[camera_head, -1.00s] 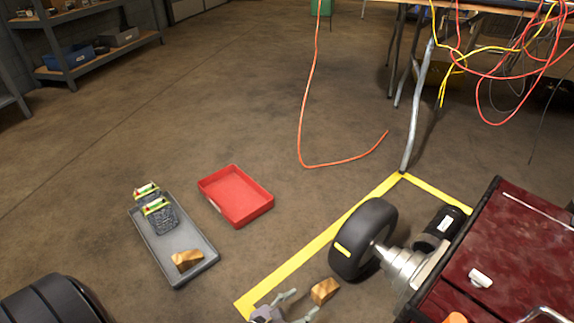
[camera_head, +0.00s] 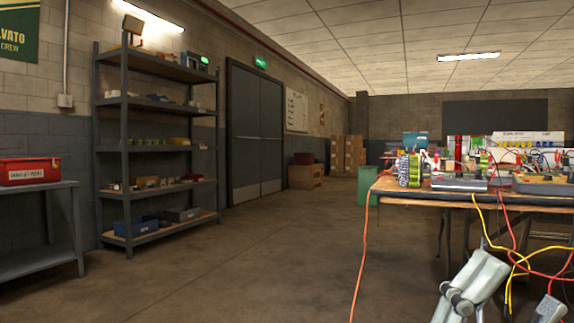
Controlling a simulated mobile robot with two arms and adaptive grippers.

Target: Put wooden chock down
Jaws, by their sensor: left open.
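No wooden chock is in view now, and the floor area with the wheel, the grey tray and the red tray is out of the picture. My right gripper is not in view.
A workbench (camera_head: 400,187) with electronics and hanging red and yellow cables stands at the right. An orange cable (camera_head: 360,265) hangs to the floor. Metal shelves (camera_head: 125,150) and a side table (camera_head: 40,188) line the left wall. The middle floor (camera_head: 230,265) is clear.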

